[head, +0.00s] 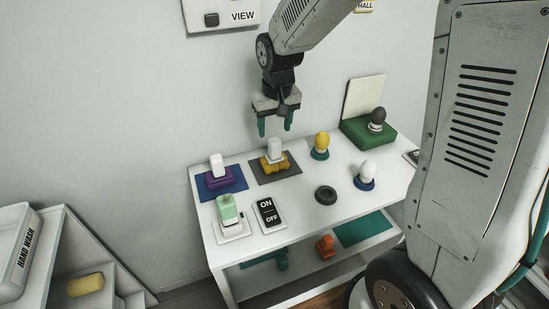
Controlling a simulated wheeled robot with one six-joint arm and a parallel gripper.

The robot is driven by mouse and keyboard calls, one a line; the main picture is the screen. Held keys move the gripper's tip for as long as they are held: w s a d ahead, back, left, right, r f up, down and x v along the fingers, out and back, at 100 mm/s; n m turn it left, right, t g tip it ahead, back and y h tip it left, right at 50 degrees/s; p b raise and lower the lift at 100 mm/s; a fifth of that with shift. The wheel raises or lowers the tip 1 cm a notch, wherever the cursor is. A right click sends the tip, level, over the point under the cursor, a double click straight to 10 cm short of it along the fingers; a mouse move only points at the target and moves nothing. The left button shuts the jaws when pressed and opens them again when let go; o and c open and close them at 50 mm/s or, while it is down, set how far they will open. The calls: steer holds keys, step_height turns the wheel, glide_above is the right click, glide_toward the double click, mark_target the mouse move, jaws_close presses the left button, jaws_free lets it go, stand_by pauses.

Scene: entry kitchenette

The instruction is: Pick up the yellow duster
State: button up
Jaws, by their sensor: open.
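The yellow duster (274,164) has a white upright handle and a yellow fluffy base. It sits on a dark grey mat (291,176) at the back of the white table (299,213). My gripper (275,127) hangs above it, pointing down. Its two teal fingers are apart with nothing between them, and the top of the duster's handle is a little below them. I cannot tell exactly how far apart they are in depth.
A purple-based block with a white handle (218,174) sits left of the duster. A yellow knob (321,144) on a teal base stands to its right. A white knob (367,171), a dark ring (325,195), a green-topped item (228,212) and an ON/OFF switch (268,214) stand nearby.

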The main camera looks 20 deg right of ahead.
mark_target(275, 140)
steer(key=f, duration=0.5)
steer(key=w+f, duration=0.1)
steer(key=f, duration=0.1)
steer(key=shift+w+d+f, duration=0.1)
steer(key=shift+d+f, duration=0.1)
steer(key=shift+d, duration=0.05)
jaws_close()
